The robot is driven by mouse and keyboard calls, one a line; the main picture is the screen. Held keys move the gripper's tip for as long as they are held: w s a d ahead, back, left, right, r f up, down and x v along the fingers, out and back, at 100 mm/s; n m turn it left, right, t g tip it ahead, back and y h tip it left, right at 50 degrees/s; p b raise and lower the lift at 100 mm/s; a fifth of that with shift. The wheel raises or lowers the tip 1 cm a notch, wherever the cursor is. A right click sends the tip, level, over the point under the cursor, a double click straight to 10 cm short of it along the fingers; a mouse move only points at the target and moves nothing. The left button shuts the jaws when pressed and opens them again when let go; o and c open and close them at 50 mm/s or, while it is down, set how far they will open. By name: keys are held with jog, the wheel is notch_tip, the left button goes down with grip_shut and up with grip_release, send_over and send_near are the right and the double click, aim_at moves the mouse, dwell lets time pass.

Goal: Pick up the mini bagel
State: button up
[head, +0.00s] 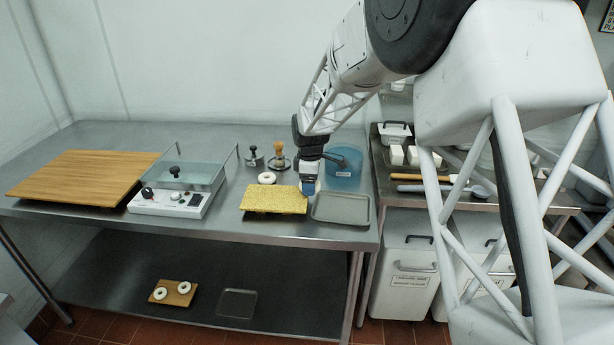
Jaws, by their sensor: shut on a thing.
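My gripper (308,187) is low over the right end of the yellow, speckled board (272,202), beside the grey tray. It is shut on a small pale thing at its fingertips, which looks like the mini bagel (308,191); the fingers hide most of it. I cannot tell whether it touches the board. Another pale ring-shaped bagel (267,178) lies on the steel table just behind the board.
An empty grey tray (341,208) lies right of the board, with a blue round container (343,170) behind. A glass-lidded appliance (172,201) and large wooden board (80,178) stand left. Two bagels lie on a small board (176,300) on the lower shelf.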

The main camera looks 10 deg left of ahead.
jog(key=shift+s+d+r, duration=0.1)
jog(key=shift+s+d, duration=0.15)
jog(key=shift+s, duration=0.6)
jog(key=shift+s+d+r, duration=0.1)
jog(key=shift+s+d, duration=0.2)
jog(key=shift+s, duration=0.55)
jog(key=shift+s+d+r, duration=0.1)
jog(key=shift+s+d, duration=0.15)
jog(key=shift+s, duration=0.6)
jog(key=w+d+r, duration=0.3)
jog(key=w, duration=0.5)
jog(key=w+d+r, duration=0.3)
jog(key=w+r, duration=0.1)
jog(key=w, duration=0.4)
jog(key=w+d+r, duration=0.3)
jog(key=w, duration=0.5)
jog(key=shift+w+r, duration=0.2)
jog(key=shift+a+f, duration=0.1)
jog(key=shift+f, duration=0.15)
jog(key=shift+f, duration=5)
